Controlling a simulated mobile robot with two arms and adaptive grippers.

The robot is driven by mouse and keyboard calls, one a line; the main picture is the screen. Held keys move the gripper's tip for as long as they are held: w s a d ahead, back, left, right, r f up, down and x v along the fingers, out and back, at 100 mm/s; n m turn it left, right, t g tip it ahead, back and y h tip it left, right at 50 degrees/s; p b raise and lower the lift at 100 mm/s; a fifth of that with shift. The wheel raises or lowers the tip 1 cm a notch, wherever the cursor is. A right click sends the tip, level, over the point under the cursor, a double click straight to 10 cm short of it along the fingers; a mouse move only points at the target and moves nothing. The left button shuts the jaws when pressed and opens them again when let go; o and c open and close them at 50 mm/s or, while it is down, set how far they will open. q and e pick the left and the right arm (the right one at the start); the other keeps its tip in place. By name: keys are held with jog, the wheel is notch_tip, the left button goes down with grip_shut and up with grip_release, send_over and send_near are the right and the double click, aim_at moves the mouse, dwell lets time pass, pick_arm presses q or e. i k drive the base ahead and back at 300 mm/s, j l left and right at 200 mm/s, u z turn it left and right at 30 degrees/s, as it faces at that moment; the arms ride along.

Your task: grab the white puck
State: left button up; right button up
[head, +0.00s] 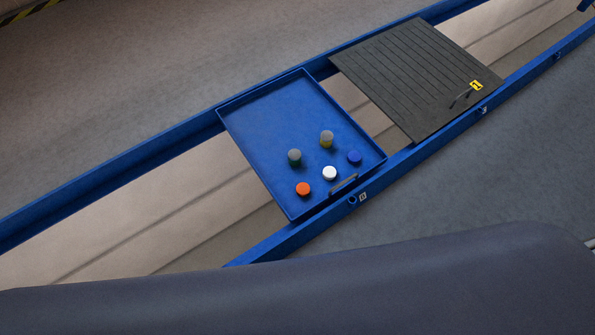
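The white puck (330,173) lies in the blue tray (270,115), near the tray's front edge and close to its handle (343,184). An orange puck (303,189) is to its left and a blue puck (354,157) to its right. Two taller grey-topped cylinders stand just behind it, one dark green (294,158) and one yellowish (327,139). The white puck's top is uncovered, with nothing on it. Neither of my grippers shows in the head view.
The tray rests across two blue rails (120,165). A dark slatted panel (410,70) with a handle and a yellow label lies on the same rails to the right. The back half of the tray is bare. A dark rounded surface fills the bottom of the view.

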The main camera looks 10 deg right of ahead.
aim_at(329, 173)
jog(key=l+u, duration=0.25)
jog(key=u, duration=0.25)
jog(key=i+l+u, duration=0.1)
jog(key=l+u, duration=0.2)
jog(key=u, duration=0.2)
jog(key=l+u, duration=0.3)
jog(key=u, duration=0.2)
jog(key=k+l+u, duration=0.1)
jog(key=l+u, duration=0.15)
jog(key=u, duration=0.25)
